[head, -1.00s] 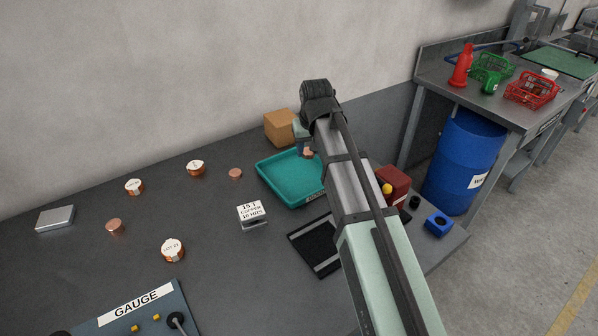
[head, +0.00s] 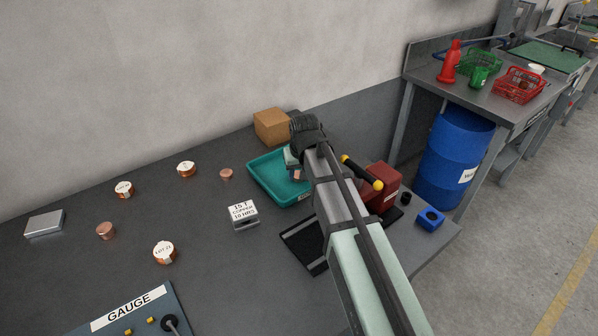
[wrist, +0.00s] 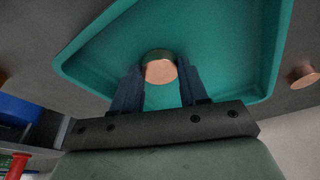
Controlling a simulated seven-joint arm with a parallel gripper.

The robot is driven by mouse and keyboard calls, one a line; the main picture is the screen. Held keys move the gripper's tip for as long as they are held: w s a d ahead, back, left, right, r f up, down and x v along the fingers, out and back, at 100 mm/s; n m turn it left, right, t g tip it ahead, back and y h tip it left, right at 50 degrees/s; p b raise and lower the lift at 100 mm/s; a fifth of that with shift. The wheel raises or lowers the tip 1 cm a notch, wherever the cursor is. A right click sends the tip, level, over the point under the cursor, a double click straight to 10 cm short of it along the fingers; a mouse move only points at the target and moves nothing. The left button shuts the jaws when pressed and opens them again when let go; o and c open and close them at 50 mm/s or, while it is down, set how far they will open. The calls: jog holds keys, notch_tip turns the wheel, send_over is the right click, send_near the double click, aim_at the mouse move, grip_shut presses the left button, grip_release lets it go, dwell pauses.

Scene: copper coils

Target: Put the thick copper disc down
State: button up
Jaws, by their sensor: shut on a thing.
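My gripper (head: 295,170) is shut on the thick copper disc (head: 297,175), over the right part of the teal tray (head: 268,177). In the wrist view, the disc's round copper face (wrist: 160,73) shows between the two dark blue fingers, with the tray floor (wrist: 220,50) behind it. I cannot tell whether the disc touches the tray floor. My arm hides part of the tray's right side.
A small copper disc (head: 226,174) lies left of the tray. Several labelled coils, such as one (head: 164,252), stand farther left. A label block (head: 243,214) is in front of the tray, a cardboard box (head: 272,127) behind it, and a red block (head: 384,182) to the right.

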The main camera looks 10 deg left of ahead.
aim_at(302, 187)
jog(key=shift+f, duration=0.1)
jog(key=o, duration=1.2)
jog(key=v, duration=1.2)
jog(key=shift+w, duration=0.1)
jog(key=shift+o, duration=0.5)
